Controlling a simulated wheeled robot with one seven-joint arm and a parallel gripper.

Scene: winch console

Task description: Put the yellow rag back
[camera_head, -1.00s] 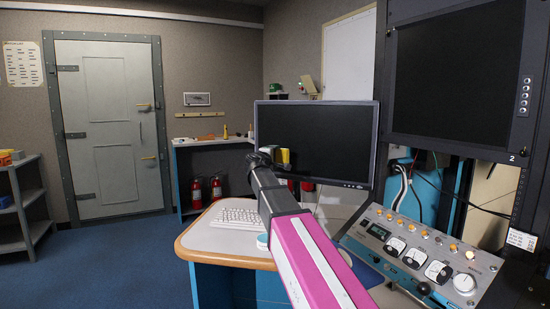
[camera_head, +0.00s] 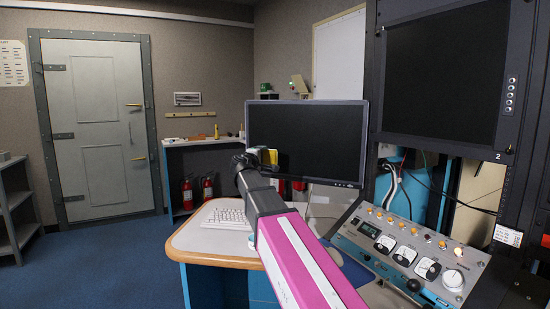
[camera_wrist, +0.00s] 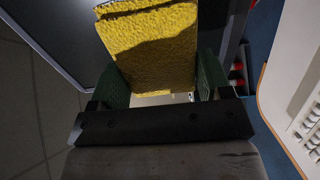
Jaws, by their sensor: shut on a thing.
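The yellow rag (camera_wrist: 150,50) is a thick, rough-textured block in the wrist view, held between the two green fingers of my gripper (camera_wrist: 160,90). In the head view the rag (camera_head: 266,155) shows as a small yellow patch just past my gripper (camera_head: 255,158), in front of the dark monitor. The gripper is shut on the rag and holds it up in the air over the desk side. My pink arm hides part of the desk and what lies under the gripper.
The desk (camera_head: 190,245) carries a keyboard (camera_head: 226,213) and the monitor (camera_head: 305,140), close behind the rag. A console with dials (camera_head: 410,255) stands at right. A back counter (camera_head: 200,141) has small items, with fire extinguishers (camera_head: 207,188) below. Blue floor (camera_head: 110,265) at left is clear.

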